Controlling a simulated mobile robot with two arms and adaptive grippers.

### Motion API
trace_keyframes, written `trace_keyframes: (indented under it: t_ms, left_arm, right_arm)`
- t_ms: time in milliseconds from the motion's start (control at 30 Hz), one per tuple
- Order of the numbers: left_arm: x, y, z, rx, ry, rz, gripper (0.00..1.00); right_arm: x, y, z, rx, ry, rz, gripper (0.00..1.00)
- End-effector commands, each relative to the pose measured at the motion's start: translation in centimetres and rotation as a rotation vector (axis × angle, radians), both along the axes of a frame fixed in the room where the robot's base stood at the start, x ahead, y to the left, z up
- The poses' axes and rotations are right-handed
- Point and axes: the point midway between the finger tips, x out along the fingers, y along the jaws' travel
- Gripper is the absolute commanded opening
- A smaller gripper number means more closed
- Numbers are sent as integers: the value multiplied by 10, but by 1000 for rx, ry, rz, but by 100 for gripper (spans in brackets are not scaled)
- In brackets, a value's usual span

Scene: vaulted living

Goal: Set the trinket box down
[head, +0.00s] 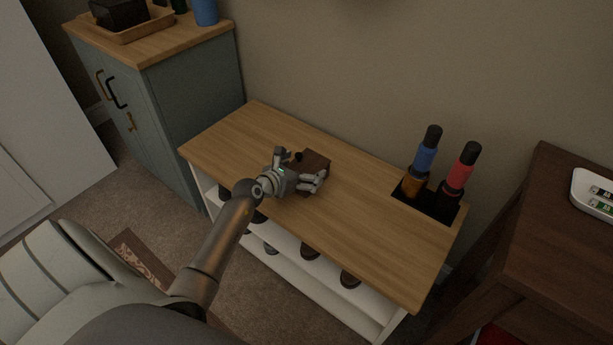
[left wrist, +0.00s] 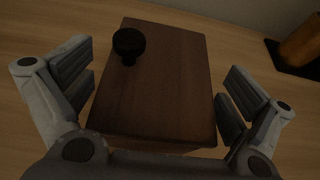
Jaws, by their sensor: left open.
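The trinket box is a small dark brown wooden box (head: 315,162) with a round black knob. It rests on the light wooden top of the low bench (head: 370,220), left of the middle. In the left wrist view the box (left wrist: 165,95) lies between my fingers, with a gap on either side. My left gripper (head: 298,172) is open around the box; its fingers also show in the left wrist view (left wrist: 158,90). Part of the box is hidden behind the gripper in the head view. My right gripper is not in view.
A blue-grey cabinet (head: 190,110) stands at the left. A dark wooden table (head: 550,235) is at the right. The bench top's front right is clear.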

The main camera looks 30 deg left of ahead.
Motion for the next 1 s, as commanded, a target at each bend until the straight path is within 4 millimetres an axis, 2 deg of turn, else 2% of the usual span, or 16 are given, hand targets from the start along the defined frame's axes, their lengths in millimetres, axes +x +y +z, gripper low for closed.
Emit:
trace_keyframes:
  t_ms: [67, 433, 533, 567, 933, 1000]
  left_arm:
    - [0, 0, 0, 0, 0, 0, 99]
    - [0, 0, 0, 0, 0, 0, 51]
    - [0, 0, 1, 0, -2, 0, 50]
    - [0, 0, 1, 0, -2, 0, 45]
    - [0, 0, 5, 1, -2, 0, 45]
    - [0, 0, 8, 1, -2, 0, 33]
  right_arm:
    - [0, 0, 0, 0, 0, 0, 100]
    - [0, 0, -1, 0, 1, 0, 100]
    - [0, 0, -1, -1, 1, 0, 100]
    - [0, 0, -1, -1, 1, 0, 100]
    - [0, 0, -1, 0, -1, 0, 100]
    - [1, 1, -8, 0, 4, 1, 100]
